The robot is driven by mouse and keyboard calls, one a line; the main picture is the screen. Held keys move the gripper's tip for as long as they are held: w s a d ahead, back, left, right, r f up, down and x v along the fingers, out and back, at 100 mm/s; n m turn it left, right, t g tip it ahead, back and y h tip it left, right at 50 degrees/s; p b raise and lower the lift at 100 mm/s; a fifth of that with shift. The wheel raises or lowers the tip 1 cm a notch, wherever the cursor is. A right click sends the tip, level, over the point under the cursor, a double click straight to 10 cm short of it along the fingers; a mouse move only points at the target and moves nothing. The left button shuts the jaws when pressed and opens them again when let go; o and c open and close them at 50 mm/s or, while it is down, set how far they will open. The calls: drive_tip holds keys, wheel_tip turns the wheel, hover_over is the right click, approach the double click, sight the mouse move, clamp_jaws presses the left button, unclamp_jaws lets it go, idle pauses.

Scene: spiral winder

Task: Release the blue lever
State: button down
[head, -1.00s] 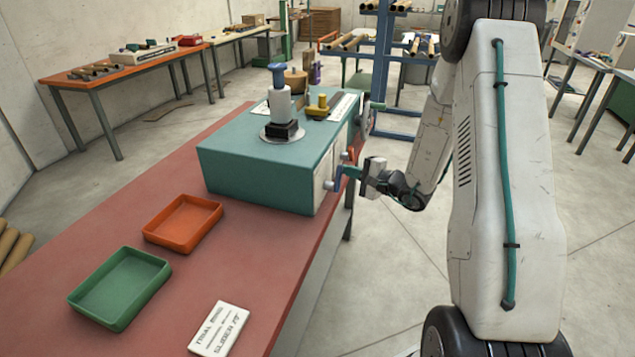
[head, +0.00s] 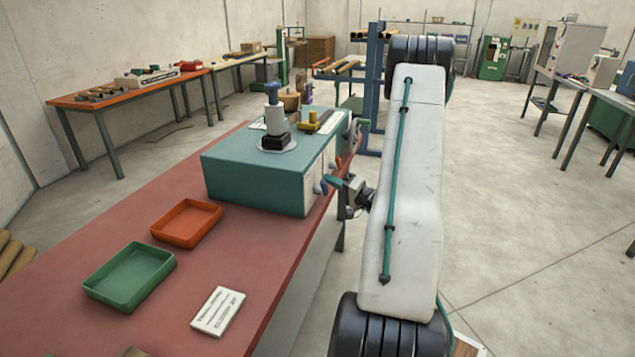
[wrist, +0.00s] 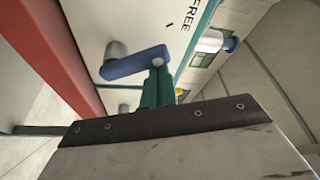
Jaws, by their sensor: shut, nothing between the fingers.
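The blue lever (wrist: 135,63) is on a pale front panel (wrist: 85,18) in the wrist view, on a grey pivot, beside the word FREE. In the head view the blue lever (head: 322,187) is small on the right side of the teal machine (head: 255,185). My gripper (wrist: 157,70) shows its green fingers shut and empty at the lever's right end. I cannot tell whether they touch it. In the head view my gripper (head: 334,181) is close beside the lever, partly hidden by my arm.
A red lever (head: 338,163) is just beyond the blue one. An orange tray (head: 187,242), a green tray (head: 130,297) and a white card (head: 218,311) are on the red bench (head: 170,317). Open floor is to the right.

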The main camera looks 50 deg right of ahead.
drive_tip(key=shift+a, duration=0.25)
drive_tip(key=shift+a+f, duration=0.1)
drive_tip(key=shift+f, duration=0.05)
idle(0.4)
drive_tip(key=s+d, duration=0.4)
drive_tip(key=s, duration=0.4)
drive_tip(key=shift+s+r, duration=0.3)
drive_tip(key=shift+s, duration=0.1)
idle(0.5)
